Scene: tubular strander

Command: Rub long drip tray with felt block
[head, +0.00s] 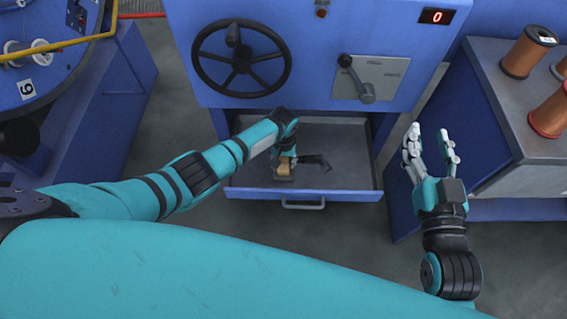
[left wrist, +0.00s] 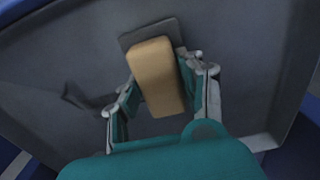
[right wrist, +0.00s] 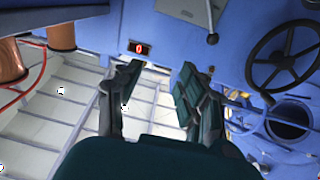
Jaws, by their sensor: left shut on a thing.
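The long drip tray (head: 345,150) is a grey-floored drawer with a blue front and a handle, pulled out below the blue machine panel. My left gripper (head: 285,160) reaches down into it and is shut on the felt block (left wrist: 158,80), a tan block with a dark grey base. The block also shows in the head view (head: 283,168), low over or on the tray floor; I cannot tell whether it touches. A dark smear (head: 316,161) lies right of the block, and it shows left of the block in the left wrist view (left wrist: 85,100). My right gripper (head: 431,146) is open and empty, right of the tray.
A black handwheel (head: 241,58) and a lever plate (head: 370,80) are on the panel above the tray. A grey-topped bench (head: 520,115) with copper spools (head: 528,52) stands at the right. A blue machine with a round disc (head: 40,60) is at the left.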

